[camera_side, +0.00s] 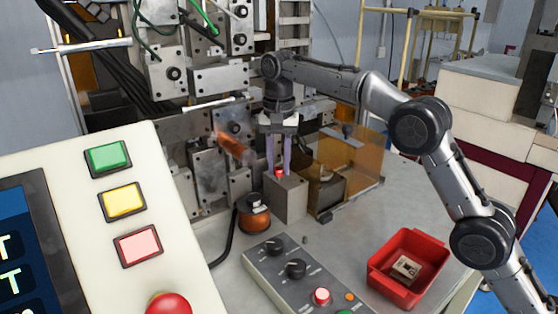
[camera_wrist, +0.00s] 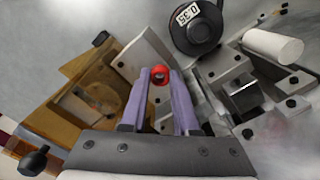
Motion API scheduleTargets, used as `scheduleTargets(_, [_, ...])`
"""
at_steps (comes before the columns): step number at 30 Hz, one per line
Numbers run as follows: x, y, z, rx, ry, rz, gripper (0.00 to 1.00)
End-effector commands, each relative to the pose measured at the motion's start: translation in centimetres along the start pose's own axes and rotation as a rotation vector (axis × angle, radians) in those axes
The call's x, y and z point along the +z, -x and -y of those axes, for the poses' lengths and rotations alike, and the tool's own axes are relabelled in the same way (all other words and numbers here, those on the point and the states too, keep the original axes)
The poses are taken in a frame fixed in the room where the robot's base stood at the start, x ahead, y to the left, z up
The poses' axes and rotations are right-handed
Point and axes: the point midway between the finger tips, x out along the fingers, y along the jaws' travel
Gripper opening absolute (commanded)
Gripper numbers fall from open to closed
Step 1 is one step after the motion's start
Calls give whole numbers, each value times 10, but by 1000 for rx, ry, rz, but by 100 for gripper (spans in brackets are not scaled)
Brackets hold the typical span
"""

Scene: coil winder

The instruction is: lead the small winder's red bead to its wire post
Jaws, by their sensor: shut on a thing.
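The red bead (camera_side: 279,172) is between the tips of my gripper's two purple fingers. My gripper (camera_side: 279,168) points down and is shut on the bead, just above a grey block (camera_side: 287,198). In the wrist view the bead (camera_wrist: 159,73) sits between the fingertips (camera_wrist: 161,79). I cannot tell whether the bead touches the block. A copper wire spool (camera_side: 254,216) stands left of the block; its dark top with a "0.35" label shows in the wrist view (camera_wrist: 195,25). I cannot make out the wire or clearly pick out the wire post.
An amber clear guard (camera_side: 356,160) stands right of the block. Metal plates and machine parts (camera_side: 208,178) rise behind and left. A knob box (camera_side: 300,280) and a red tray (camera_side: 408,268) with a small part in it stand in front. A button panel (camera_side: 122,215) fills the left foreground.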

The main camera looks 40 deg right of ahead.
Motion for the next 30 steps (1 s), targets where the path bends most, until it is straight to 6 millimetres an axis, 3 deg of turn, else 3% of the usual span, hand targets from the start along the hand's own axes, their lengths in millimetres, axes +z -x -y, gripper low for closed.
scheduleTargets(21, [0, -13, 0, 0, 0, 0, 0])
scheduleTargets(22, [0, -13, 0, 0, 0, 0, 31])
scheduleTargets(27, [0, -13, 0, 0, 0, 0, 61])
scheduleTargets(30, [0, -13, 0, 0, 0, 0, 64])
